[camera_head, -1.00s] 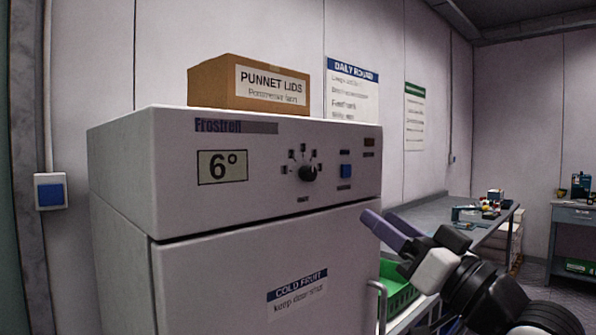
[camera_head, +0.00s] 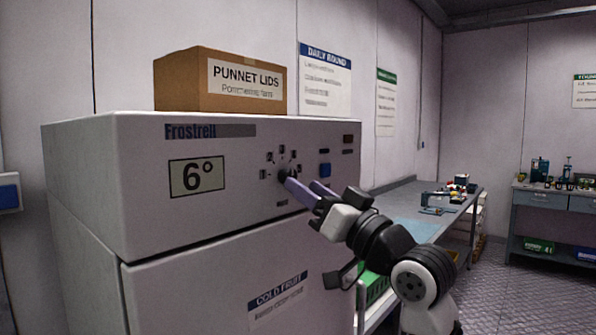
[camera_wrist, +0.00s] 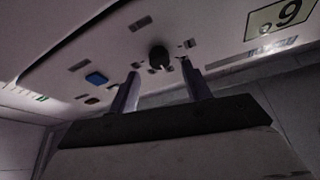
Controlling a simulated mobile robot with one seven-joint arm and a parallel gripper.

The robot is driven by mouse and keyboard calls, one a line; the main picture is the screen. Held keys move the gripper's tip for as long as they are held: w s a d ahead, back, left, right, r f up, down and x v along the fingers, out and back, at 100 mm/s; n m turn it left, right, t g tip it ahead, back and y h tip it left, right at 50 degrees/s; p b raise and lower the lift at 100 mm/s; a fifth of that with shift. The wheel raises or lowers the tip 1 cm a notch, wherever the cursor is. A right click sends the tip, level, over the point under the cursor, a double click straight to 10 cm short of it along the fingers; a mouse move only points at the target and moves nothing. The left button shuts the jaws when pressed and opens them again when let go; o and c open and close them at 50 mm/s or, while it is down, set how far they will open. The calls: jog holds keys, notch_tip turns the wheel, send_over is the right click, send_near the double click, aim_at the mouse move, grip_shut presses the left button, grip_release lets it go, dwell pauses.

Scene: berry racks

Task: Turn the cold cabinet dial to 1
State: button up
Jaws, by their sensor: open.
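The cold cabinet (camera_head: 90,230) is a white unit with a "6°" display (camera_head: 197,176) on its upper panel. Its black dial (camera_head: 284,174) sits right of the display, with small marks around it, and is partly hidden by my fingers in the head view. My gripper (camera_head: 302,189) reaches in from the right with its purple fingers at the dial. In the wrist view the dial (camera_wrist: 158,56) shows just beyond and between the two spread fingertips (camera_wrist: 160,72). The gripper is open and empty. I cannot read the dial's setting.
A blue button (camera_head: 325,170) is right of the dial, close above my gripper. A "PUNNET LIDS" box (camera_head: 175,82) stands on the cabinet. A grey bench (camera_head: 400,205) with small items and a green crate (camera_head: 372,290) are to the right.

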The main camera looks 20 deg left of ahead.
jog(key=shift+p+x, duration=0.4)
jog(key=shift+x, duration=1.3)
jog(key=c, duration=1)
